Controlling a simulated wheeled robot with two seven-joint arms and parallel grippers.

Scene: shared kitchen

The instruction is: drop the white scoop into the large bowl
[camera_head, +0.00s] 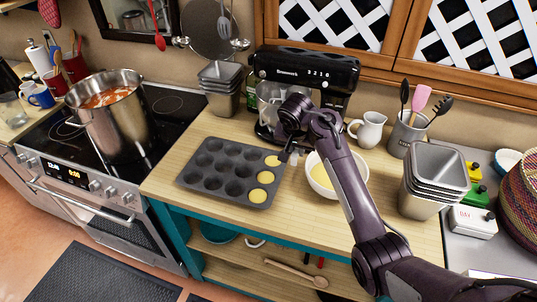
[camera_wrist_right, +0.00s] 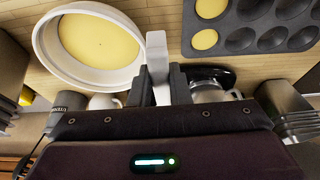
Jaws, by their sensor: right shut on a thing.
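The large white bowl (camera_head: 317,186) stands on the wooden counter with yellow batter in it, partly hidden behind my right arm. It also shows at the upper left of the right wrist view (camera_wrist_right: 45,52). My right gripper (camera_head: 289,154) is above the counter between the muffin tin and the bowl. In the wrist view, its fingers (camera_wrist_right: 160,84) are shut on the pale handle of the white scoop (camera_wrist_right: 157,52), beside the bowl's rim. The scoop's far end is hard to make out. My left gripper is not in view.
A dark muffin tin (camera_head: 215,187) lies left of the bowl, with batter in several cups. A black mixer (camera_head: 305,75) stands behind. A white pitcher (camera_head: 369,130), a utensil crock (camera_head: 407,135) and stacked metal tins (camera_head: 437,172) stand to the right. A steaming pot (camera_head: 112,115) is on the stove.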

